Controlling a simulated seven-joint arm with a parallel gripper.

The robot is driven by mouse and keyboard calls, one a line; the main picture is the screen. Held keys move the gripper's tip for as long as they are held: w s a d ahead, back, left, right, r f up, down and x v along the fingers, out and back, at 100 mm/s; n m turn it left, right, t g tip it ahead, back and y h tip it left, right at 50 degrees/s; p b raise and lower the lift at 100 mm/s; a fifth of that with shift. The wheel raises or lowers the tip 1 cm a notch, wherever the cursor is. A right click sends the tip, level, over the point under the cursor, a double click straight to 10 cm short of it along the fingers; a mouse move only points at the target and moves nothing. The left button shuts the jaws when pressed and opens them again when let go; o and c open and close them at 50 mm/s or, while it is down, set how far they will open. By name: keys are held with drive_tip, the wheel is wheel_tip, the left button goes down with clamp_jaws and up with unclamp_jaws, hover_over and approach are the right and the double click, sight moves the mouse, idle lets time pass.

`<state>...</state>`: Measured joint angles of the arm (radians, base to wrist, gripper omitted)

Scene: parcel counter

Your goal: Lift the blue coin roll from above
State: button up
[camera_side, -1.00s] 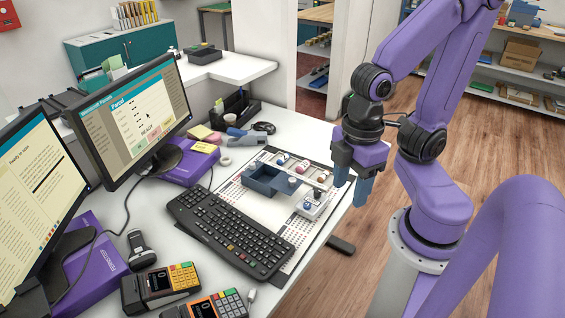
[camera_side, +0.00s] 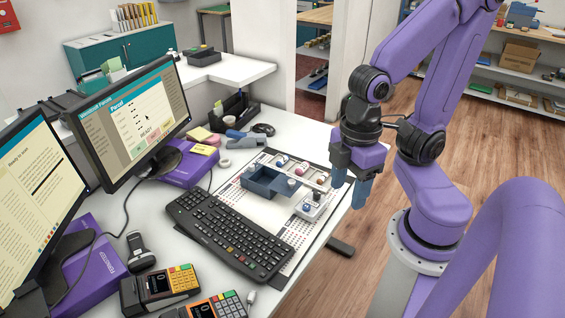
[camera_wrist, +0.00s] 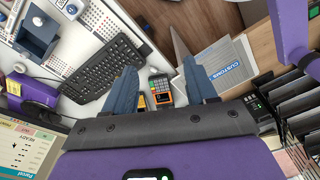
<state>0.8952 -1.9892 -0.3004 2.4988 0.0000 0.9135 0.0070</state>
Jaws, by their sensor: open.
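Several small coin rolls lie on the white desk in the side view. One with a blue look (camera_side: 307,207) rests in a small pale holder (camera_side: 318,211) near the desk's right edge.
A black keyboard (camera_side: 227,232) lies left of the blue box. Two monitors, purple boxes and card terminals (camera_side: 168,284) fill the desk's left and front. A black pen tray (camera_side: 236,110) stands at the back. The wrist view shows a customs sheet (camera_wrist: 222,65).

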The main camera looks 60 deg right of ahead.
drive_tip(key=w+d+f+m+t+h, duration=0.1)
drive_tip(key=w+d+f+m, duration=0.1)
drive_tip(key=w+m, duration=0.95)
drive_tip(key=w+d+f+m+h, duration=0.2)
drive_tip(key=w+m, duration=0.3)
drive_tip(key=w, duration=1.3)
drive_tip(key=m+g+h, duration=0.1)
drive_tip(key=m+h, duration=0.1)
drive_tip(key=m, duration=1.2)
hover_over(282, 159)
drive_tip(key=a, duration=0.2)
wheel_tip(282, 159, down, 22)
drive_tip(key=shift+x, duration=2.7)
drive_tip(key=shift+a, duration=0.2)
clamp_jaws()
